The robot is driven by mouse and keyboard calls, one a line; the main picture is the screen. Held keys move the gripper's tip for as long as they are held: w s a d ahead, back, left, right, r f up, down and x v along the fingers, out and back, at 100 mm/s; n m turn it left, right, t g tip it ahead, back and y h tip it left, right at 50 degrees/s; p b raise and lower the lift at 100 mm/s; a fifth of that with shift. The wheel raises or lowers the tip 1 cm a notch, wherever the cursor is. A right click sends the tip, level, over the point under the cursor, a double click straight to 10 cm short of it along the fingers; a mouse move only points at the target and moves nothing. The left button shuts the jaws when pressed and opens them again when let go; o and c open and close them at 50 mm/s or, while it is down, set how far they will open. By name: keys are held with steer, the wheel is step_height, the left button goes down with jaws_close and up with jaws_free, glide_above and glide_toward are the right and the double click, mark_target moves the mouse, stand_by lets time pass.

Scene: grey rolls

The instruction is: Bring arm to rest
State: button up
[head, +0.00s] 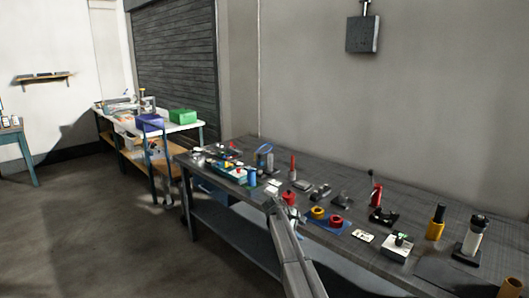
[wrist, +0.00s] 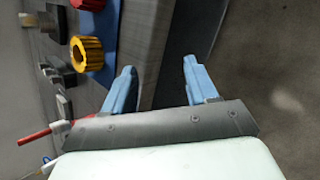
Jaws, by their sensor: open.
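My arm (head: 290,250) reaches up from the bottom of the head view to the front edge of the dark workbench (head: 225,215). Its end lies near the bench's middle; the fingers are too small to make out there. In the wrist view my gripper (wrist: 159,70) has two blue fingers spread apart with nothing between them. The bench edge and the floor show beyond and between the fingers. A yellow roll (wrist: 87,55) and a red roll (wrist: 88,4) on a blue mat (wrist: 108,42) lie left of the fingers, not touching them.
Tools and small parts crowd the bench top. A red hand press (head: 376,192), a yellow-black cylinder (head: 436,222) and a white-black bottle (head: 473,238) stand toward the right. A second table with a green bin (head: 183,116) is at the back left. The floor (head: 100,220) at left is clear.

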steer(key=s+d+f+m+g+y, duration=0.1)
steer(key=s+d+f+m+g, duration=0.15)
steer(key=s+f, duration=1.35)
steer(key=s+d+f+m+g+y, duration=0.1)
steer(key=s+f+m+g+y, duration=0.15)
steer(key=s+f, duration=1.3)
steer(key=s+f+m+g+y, duration=0.2)
steer(key=s+f+m, duration=0.2)
steer(key=s, duration=1.5)
steer(key=s+a+f+m+g+y, duration=0.1)
steer(key=s+f+m+g+y, duration=0.1)
steer(key=s, duration=1.8)
steer(key=shift+s+a+f+m+g, duration=0.15)
steer(key=shift+s+f+m+g, duration=0.1)
steer(key=shift+f+m+g, duration=0.6)
steer(key=shift+f, duration=0.1)
